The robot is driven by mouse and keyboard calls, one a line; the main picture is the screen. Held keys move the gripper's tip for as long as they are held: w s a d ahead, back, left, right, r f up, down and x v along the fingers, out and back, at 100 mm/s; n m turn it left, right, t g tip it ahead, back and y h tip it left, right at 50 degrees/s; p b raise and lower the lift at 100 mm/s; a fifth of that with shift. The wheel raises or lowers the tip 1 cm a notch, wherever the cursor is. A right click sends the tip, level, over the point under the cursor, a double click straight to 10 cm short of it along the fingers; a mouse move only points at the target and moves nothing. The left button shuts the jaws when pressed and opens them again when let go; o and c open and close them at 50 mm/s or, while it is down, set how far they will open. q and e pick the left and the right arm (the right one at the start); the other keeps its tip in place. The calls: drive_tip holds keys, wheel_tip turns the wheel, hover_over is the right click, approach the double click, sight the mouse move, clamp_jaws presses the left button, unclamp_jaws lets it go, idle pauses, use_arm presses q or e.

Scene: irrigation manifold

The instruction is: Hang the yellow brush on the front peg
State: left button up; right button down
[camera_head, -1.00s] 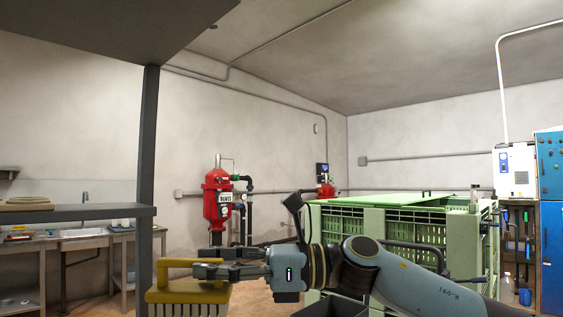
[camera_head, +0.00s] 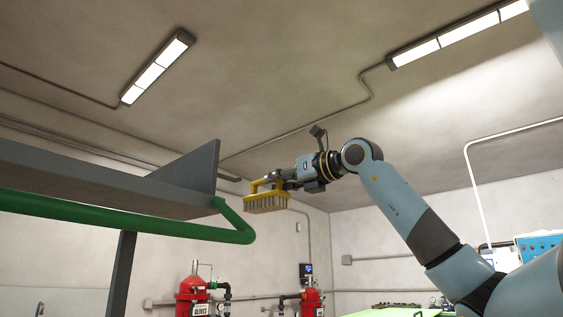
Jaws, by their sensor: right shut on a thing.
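The yellow brush (camera_head: 265,201) hangs in the air near the middle of the head view, bristles down. My right gripper (camera_head: 276,182) is shut on its handle from the right side. The brush is to the right of the grey shelf end (camera_head: 190,168) and, in the picture, just above the bend of a green bar (camera_head: 130,223). A gap shows between the brush and the bar. I cannot make out a front peg for certain. My left gripper is not in view.
The grey shelf and its green bar fill the left side, with a dark post (camera_head: 122,272) below. Red tanks (camera_head: 192,292) stand low by the back wall. A light-green surface (camera_head: 395,312) shows at the bottom. The air around the brush is clear on the right.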

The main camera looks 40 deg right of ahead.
drive_tip(key=shift+s+d+r+h, duration=0.15)
drive_tip(key=shift+d+r, duration=0.1)
drive_tip(key=shift+r, duration=0.25)
drive_tip(key=shift+s+d+r+h, duration=0.15)
drive_tip(key=shift+d+r, duration=0.05)
drive_tip(key=shift+r, duration=0.3)
drive_tip(key=shift+a+f, duration=0.2)
drive_tip(key=shift+a, duration=0.45)
drive_tip(key=shift+a+f, duration=0.2)
drive_tip(key=shift+a, duration=0.4)
drive_tip(key=a+f+p, duration=0.2)
drive_tip(key=a, duration=0.7)
drive_tip(key=shift+s+a+f+p, duration=0.15)
drive_tip(key=shift+s+a+p, duration=0.2)
drive_tip(key=shift+s, duration=0.1)
drive_tip(key=c, duration=1.2)
unclamp_jaws()
drive_tip(key=shift+o, duration=0.2)
drive_tip(key=shift+d, duration=0.1)
